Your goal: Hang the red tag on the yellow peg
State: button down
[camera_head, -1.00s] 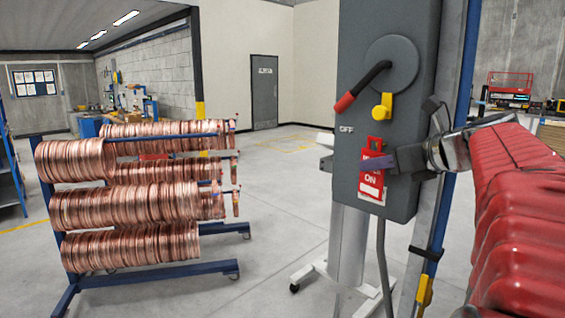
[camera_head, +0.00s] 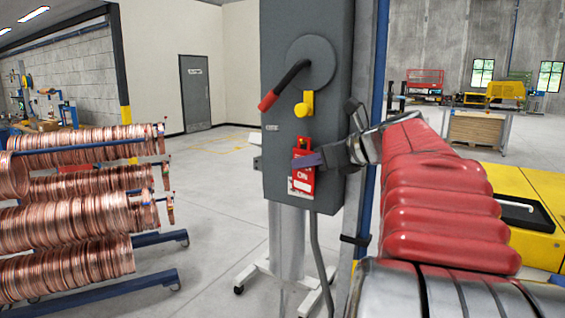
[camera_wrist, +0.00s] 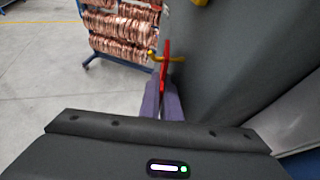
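The yellow peg (camera_head: 304,104) stands out from the front of a grey switch box (camera_head: 338,75), beneath its lever. The red tag (camera_head: 302,181), with white lettering, is in front of the box, below the peg and apart from it in the head view. My gripper (camera_head: 308,161) reaches in from the right, its purple fingertips across the tag's middle. In the wrist view the fingertips (camera_wrist: 161,102) close on both sides of the tag (camera_wrist: 166,68), seen edge-on. A yellow hooked piece (camera_wrist: 152,56) shows beside it; I cannot tell whether they touch.
The black lever with a red grip (camera_head: 268,101) points down-left, just left of the peg. A rack of copper coils (camera_head: 75,230) stands at the left. A yellow machine (camera_head: 535,190) is at the right. Open floor (camera_head: 205,235) lies between rack and box.

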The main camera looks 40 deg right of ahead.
jog(key=c, duration=2.4)
grip_release()
jog(key=shift+c, duration=0.2)
jog(key=o, duration=0.4)
jog(key=shift+o, duration=0.6)
jog(key=shift+d, duration=0.1)
jog(key=shift+s, duration=0.1)
jog(key=a+v, duration=0.1)
jog(key=v, duration=1.2)
jog(key=shift+s+d+r, duration=0.2)
jog(key=shift+s+d, duration=0.05)
jog(key=shift+s, duration=0.05)
